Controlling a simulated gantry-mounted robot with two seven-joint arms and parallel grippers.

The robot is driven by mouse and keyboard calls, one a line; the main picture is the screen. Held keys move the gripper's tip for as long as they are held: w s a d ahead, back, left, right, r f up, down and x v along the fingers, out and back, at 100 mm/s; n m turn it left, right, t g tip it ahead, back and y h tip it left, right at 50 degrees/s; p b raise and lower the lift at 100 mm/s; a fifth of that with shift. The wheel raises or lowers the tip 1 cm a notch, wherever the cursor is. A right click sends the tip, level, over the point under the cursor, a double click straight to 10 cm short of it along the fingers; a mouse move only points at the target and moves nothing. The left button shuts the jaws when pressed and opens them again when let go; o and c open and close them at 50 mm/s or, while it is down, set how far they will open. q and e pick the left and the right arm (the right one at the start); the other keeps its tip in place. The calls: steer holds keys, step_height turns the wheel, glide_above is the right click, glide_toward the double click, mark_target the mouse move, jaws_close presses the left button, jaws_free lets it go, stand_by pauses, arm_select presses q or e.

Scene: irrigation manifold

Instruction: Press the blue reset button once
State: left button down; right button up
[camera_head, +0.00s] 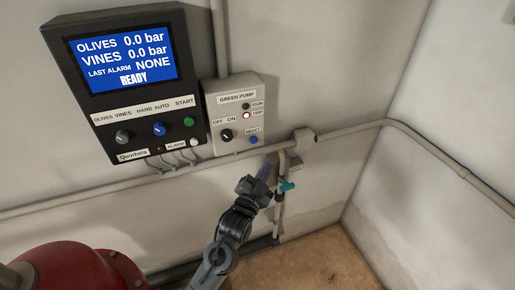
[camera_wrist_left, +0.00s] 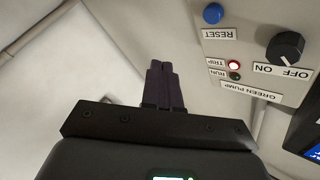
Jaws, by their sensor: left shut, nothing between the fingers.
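The blue reset button (camera_head: 253,140) sits at the lower right of the grey Green Pump box (camera_head: 210,112), above its bottom edge. In the left wrist view the picture is upside down, and the blue button (camera_wrist_left: 213,13) is at the top, beside its RESET label. My left gripper (camera_head: 264,171) is below and slightly right of the button in the head view, its dark fingers shut and empty. In the wrist view the fingertips (camera_wrist_left: 161,67) are apart from the button and beside the box. My right gripper is in neither view.
The box also carries a black OFF/ON knob (camera_head: 227,135) and a lit red TRIP lamp (camera_head: 247,115). Left is a dark controller (camera_head: 66,84) reading READY. A grey pipe (camera_head: 350,129) runs along the wall. A teal-handled valve (camera_head: 287,187) is close right of my gripper.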

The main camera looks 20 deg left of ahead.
mark_target(254, 140)
arm_select(q)
steer(key=shift+w+d+r, duration=0.1)
steer(key=shift+w+r, duration=0.05)
steer(key=shift+r, duration=0.25)
steer(key=shift+w+f, duration=0.1)
steer(key=w+a+b, duration=0.3)
steer(key=w+a, duration=0.3)
steer(key=shift+w+b, duration=0.15)
steer(key=shift+b, duration=0.15)
stand_by(0.9)
stand_by(0.9)
steer(key=shift+w+a, duration=0.2)
steer(key=shift+w, duration=0.1)
stand_by(0.4)
steer(key=shift+w+a, duration=0.15)
steer(key=shift+w, duration=0.05)
stand_by(0.7)
